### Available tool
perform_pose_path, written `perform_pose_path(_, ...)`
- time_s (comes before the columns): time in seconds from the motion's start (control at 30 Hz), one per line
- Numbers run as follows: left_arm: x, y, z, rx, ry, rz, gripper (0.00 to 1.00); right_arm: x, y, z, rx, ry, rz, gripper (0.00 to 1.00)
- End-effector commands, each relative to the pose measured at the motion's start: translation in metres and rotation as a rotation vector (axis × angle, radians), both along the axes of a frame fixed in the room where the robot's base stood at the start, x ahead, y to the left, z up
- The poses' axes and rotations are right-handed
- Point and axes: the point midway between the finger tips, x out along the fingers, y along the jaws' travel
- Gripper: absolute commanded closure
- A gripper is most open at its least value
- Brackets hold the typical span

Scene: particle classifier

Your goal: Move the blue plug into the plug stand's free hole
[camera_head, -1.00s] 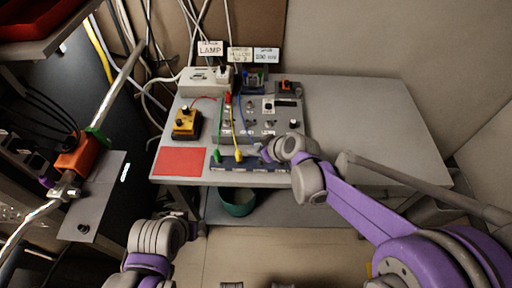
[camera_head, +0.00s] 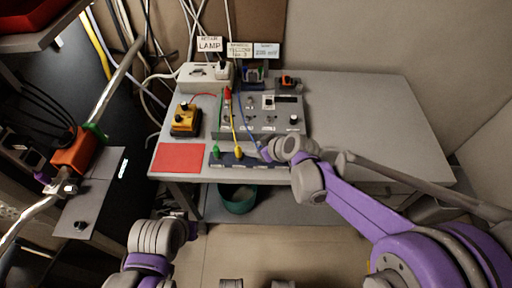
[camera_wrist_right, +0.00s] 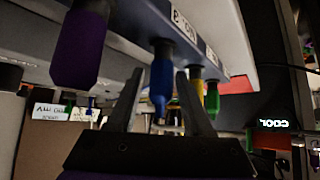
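The blue plug (camera_wrist_right: 161,80) stands in a row with other plugs in the wrist view, which is upside down. My right gripper (camera_wrist_right: 160,78) is open, with one finger on each side of the blue plug and a gap showing on both sides. In the head view the right gripper (camera_head: 264,152) is at the right part of the plug stand (camera_head: 225,161) and hides the blue plug. The green plug (camera_head: 216,150) and the yellow plug (camera_head: 238,152) stand upright further left in the stand. No free hole can be made out.
A purple plug-like piece (camera_wrist_right: 80,48) is close beside the right gripper. A grey panel box (camera_head: 275,122) with knobs, a yellow device (camera_head: 186,120) and a red mat (camera_head: 180,158) are on the table. Cables run over the panel. The table's right side (camera_head: 370,125) is clear.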

Motion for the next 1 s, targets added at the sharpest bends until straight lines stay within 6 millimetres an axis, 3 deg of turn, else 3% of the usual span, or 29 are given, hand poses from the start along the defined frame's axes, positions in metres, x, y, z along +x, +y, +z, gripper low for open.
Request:
perform_pose_path(0.43, 0.000, 0.000, 0.001, 0.000, 0.000, 0.000, 0.50, -0.004, -0.004, 0.006, -0.001, -0.001, -0.001, 0.40)
perform_pose_path(1.0, 0.002, 0.000, 0.013, 0.000, -0.004, 0.000, 0.50, -0.051, -0.051, 0.072, -0.001, -0.001, -0.002, 0.40)
